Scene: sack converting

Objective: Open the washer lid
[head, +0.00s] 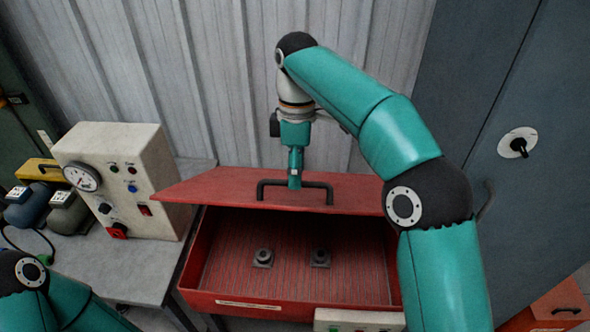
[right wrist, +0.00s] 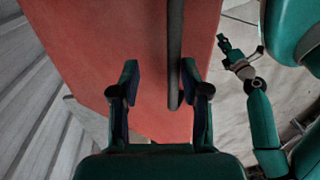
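The washer (head: 205,255) is a red tub with two dark round fittings on its striped floor. Its flat red lid (head: 225,185) is raised at the front and tilted, so the inside shows below it. A dark bar handle (head: 318,184) runs along the lid. My right gripper (head: 295,183) is at the handle's middle. In the right wrist view its fingers (right wrist: 160,82) are apart, with the handle bar (right wrist: 175,50) between them, close to the right finger and clear of the left. My left gripper (right wrist: 240,58) shows small in the right wrist view, away from the lid; its opening is unclear.
A beige control box (head: 120,170) with a gauge stands on a grey table (head: 130,265) left of the washer. A corrugated wall (head: 220,80) is behind. A grey-blue cabinet (head: 460,80) with a black knob stands at the right.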

